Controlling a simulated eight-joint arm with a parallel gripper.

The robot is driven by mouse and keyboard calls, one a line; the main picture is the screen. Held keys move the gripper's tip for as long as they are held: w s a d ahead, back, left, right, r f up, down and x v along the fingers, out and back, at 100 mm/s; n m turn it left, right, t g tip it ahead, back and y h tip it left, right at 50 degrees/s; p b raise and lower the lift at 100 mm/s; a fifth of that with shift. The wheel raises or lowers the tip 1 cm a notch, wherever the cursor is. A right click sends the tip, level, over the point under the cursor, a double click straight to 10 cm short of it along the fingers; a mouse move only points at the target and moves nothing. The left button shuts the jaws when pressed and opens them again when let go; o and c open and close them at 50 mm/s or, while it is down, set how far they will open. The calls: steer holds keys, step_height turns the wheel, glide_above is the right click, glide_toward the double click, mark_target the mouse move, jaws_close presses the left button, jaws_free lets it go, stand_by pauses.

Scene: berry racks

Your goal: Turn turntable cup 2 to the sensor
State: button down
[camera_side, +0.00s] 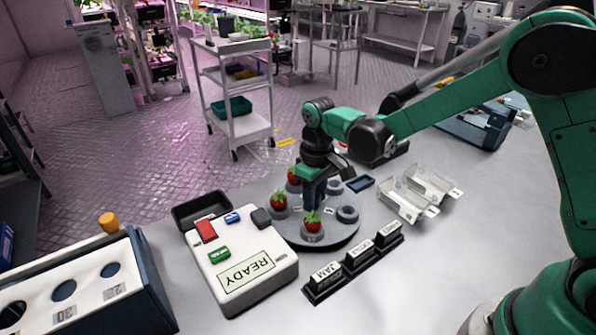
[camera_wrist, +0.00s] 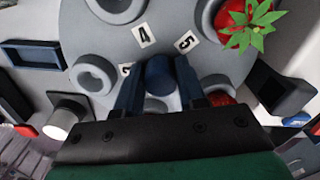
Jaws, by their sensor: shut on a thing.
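The round grey turntable (camera_side: 345,238) stands on the table with a ring of cups. Three cups in the side view hold red strawberries; the front berry (camera_side: 313,222) is nearest the camera. An empty cup (camera_side: 348,213) is at the right. The wrist view shows empty cups (camera_wrist: 94,76) and a berry (camera_wrist: 238,18) at top right. Labels 4 (camera_wrist: 143,36) and 5 (camera_wrist: 186,42) are readable; a third label is partly hidden, and I cannot tell which cup is 2. My gripper (camera_wrist: 159,90) points down at the turntable's middle, shut on the dark blue centre knob (camera_wrist: 158,76).
A white box (camera_side: 245,295) with a READY display and coloured buttons stands left of the turntable. Label blocks (camera_side: 357,260) stand in front. Clear punnets (camera_side: 408,200) lie at the right. A crate with round holes (camera_side: 75,290) is at far left.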

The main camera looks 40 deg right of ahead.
steer(key=shift+n, duration=4.8)
steer(key=shift+w+n, duration=0.1)
steer(key=shift+n, duration=4.6)
steer(key=c, duration=0.5)
jaws_free()
steer(key=shift+r, duration=0.1)
steer(key=shift+r, duration=2.75)
